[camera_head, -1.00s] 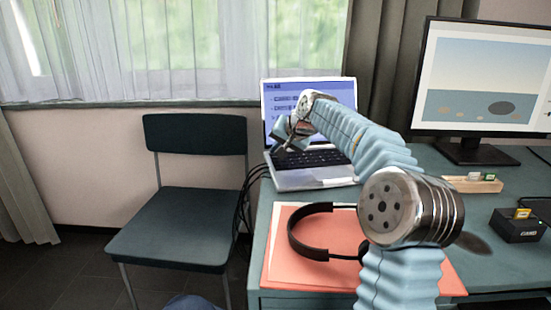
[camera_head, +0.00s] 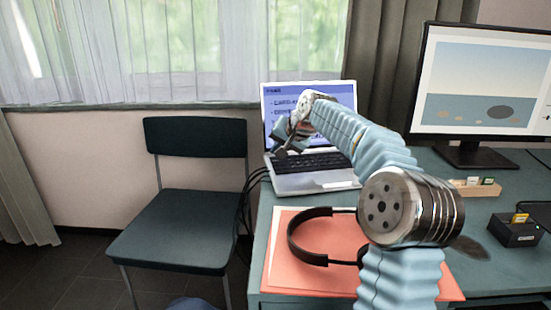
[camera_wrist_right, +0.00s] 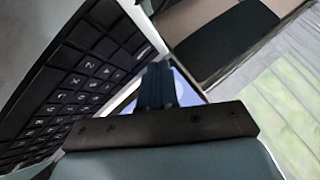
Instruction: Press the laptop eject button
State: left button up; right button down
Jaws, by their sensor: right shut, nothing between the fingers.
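The open laptop (camera_head: 315,180) stands at the left end of the desk, its blue screen lit with text too small to read. My right gripper (camera_head: 279,154) is shut and empty at the laptop's left side, by the back left of the keyboard. In the right wrist view, the shut fingers (camera_wrist_right: 157,72) point at the laptop's edge beside the black keyboard (camera_wrist_right: 82,78). Whether they touch it I cannot tell. I cannot make out an eject button; the gripper and forearm cover part of the screen. My left gripper is not in view.
Black headphones (camera_head: 292,243) lie on red folders (camera_head: 325,279) in front of the laptop, partly behind my right arm. A monitor (camera_head: 480,85), a wooden card holder (camera_head: 484,188) and a black card reader (camera_head: 516,236) stand at right. A chair (camera_head: 175,230) stands left of the desk.

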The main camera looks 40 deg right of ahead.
aim_at(278, 162)
jog(key=shift+r, duration=0.1)
notch_tip(278, 162, up, 5)
jog(key=p, duration=0.4)
jog(key=shift+p, duration=0.4)
dwell(0.7)
